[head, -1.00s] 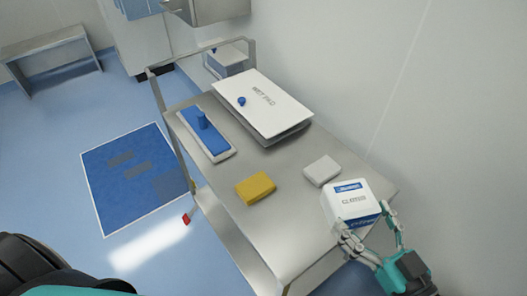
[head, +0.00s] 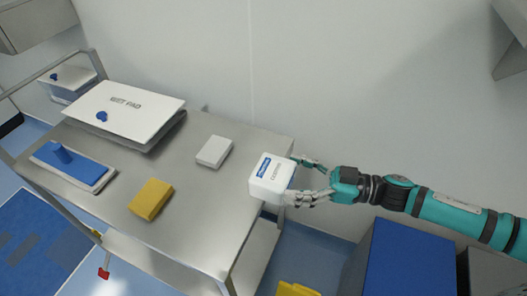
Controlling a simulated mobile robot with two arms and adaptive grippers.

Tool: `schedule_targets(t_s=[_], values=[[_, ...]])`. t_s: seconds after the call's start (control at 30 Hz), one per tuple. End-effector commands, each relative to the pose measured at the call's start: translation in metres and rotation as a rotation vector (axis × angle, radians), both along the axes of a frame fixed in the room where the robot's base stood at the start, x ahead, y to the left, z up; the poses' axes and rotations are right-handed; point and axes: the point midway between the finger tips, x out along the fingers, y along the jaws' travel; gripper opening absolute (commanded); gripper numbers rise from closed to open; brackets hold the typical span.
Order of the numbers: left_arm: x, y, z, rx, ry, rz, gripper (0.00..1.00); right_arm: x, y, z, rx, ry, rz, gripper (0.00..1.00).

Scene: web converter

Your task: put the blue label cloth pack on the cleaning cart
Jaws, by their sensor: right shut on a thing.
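The blue label cloth pack (head: 268,184) is a white block with a blue label stripe. My right gripper (head: 300,180) is shut on it from its right side. The pack appears over the near right end of the steel cleaning cart (head: 205,190); I cannot tell whether it touches the top. My left gripper is not in view.
Bare steel lies between the yellow pad and the pack. A blue-topped bin (head: 408,262) stands at lower right.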

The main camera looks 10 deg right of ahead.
Motion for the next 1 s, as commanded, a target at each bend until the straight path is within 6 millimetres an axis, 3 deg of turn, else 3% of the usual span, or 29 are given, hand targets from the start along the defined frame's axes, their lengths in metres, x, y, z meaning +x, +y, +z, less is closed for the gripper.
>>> schedule_targets(t_s=[0.2, 0.43, 0.63, 0.87, 1.0], values=[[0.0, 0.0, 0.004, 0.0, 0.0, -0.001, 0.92, 0.059, 0.015, -0.002, 0.004, -0.007, -0.001, 0.28], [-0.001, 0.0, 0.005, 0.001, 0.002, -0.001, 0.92, 0.106, 0.027, -0.008, 0.002, -0.003, 0.0, 0.28], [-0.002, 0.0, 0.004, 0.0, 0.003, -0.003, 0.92, 0.117, 0.03, -0.013, 0.001, 0.001, 0.001, 0.29], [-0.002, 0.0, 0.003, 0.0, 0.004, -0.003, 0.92, 0.117, 0.029, -0.043, 0.001, 0.003, -0.001, 0.29], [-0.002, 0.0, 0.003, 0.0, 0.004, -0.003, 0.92, 0.117, 0.029, -0.045, 0.001, -0.001, 0.0, 0.29]])
